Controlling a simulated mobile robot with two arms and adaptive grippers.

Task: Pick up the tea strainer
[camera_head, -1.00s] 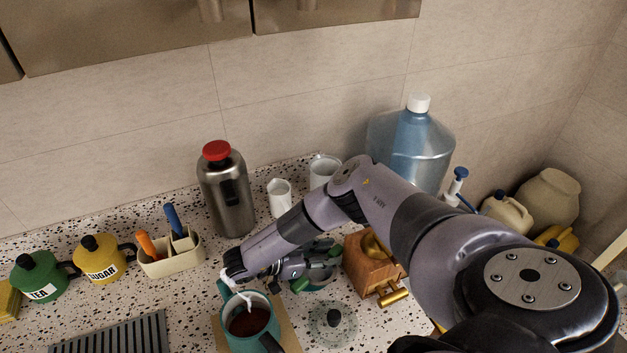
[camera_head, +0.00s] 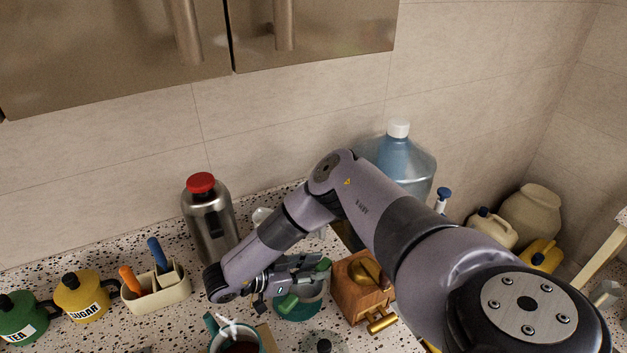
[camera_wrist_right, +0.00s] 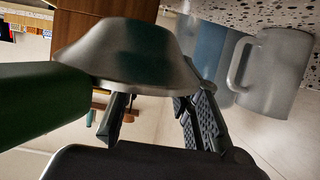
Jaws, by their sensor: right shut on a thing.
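The tea strainer shows in the right wrist view as a smooth grey metal bowl (camera_wrist_right: 130,52) right at the fingers. My right gripper (camera_wrist_right: 160,122) is shut on it; its black fingers show just below the bowl, and where they grip is partly hidden. In the head view my right gripper (camera_head: 308,280) is over a teal vessel (camera_head: 298,310) on the counter. The strainer cannot be made out clearly there among the gripper parts. My left gripper is not in view.
A wooden grinder (camera_head: 352,295) with brass parts stands close to the right of the gripper. A teal mug (camera_head: 212,325) with dark liquid is at the front. A steel flask (camera_head: 208,222) and a water bottle (camera_head: 397,160) stand behind. Left are a utensil holder (camera_head: 172,292) and canisters (camera_head: 84,300).

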